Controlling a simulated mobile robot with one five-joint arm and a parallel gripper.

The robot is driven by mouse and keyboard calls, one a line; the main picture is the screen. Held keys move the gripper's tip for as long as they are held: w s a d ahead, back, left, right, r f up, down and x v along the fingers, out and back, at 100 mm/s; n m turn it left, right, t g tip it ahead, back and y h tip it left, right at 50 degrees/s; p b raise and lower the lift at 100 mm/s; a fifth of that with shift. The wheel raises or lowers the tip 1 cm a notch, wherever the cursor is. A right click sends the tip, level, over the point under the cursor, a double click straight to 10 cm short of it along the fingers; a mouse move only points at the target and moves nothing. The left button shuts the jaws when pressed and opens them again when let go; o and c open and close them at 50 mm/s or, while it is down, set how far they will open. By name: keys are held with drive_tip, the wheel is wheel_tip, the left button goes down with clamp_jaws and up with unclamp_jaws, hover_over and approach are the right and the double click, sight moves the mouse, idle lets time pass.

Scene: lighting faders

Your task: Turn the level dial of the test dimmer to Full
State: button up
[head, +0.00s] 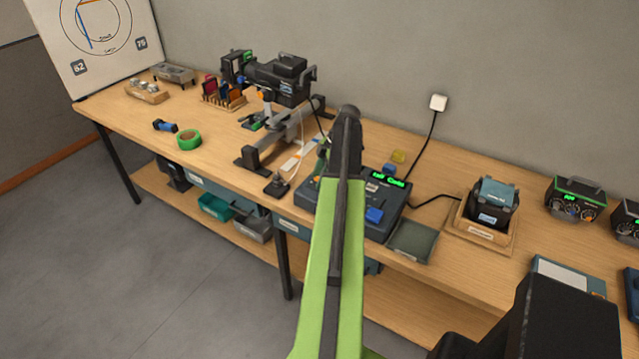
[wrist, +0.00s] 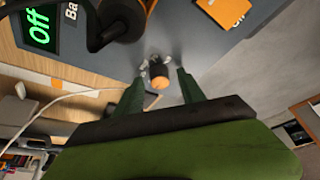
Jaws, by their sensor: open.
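In the wrist view my gripper (wrist: 160,79) is open. Its two dark green fingers stand either side of a small dark knob with an orange end (wrist: 157,83); I cannot tell whether they touch it. Near it is a blue-grey panel (wrist: 185,40) with a green display (wrist: 40,27) reading "Off", a larger dark and orange knob (wrist: 128,18) and an orange square (wrist: 218,10). In the head view my green arm crosses a blue-grey console (head: 400,198) with a green display and a blue button. The arm hides part of the console, and my fingertips are not clear there.
The wooden bench (head: 440,265) runs along the wall. Left of the console stands a black lamp on a rail (head: 285,80). To its right are a boxed black unit (head: 488,205) and a dial unit (head: 574,200). Green tape (head: 189,139) lies at the left. Cables run across the bench.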

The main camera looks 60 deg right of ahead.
drive_tip(key=shift+r, duration=0.1)
drive_tip(key=shift+c, duration=0.5)
clamp_jaws()
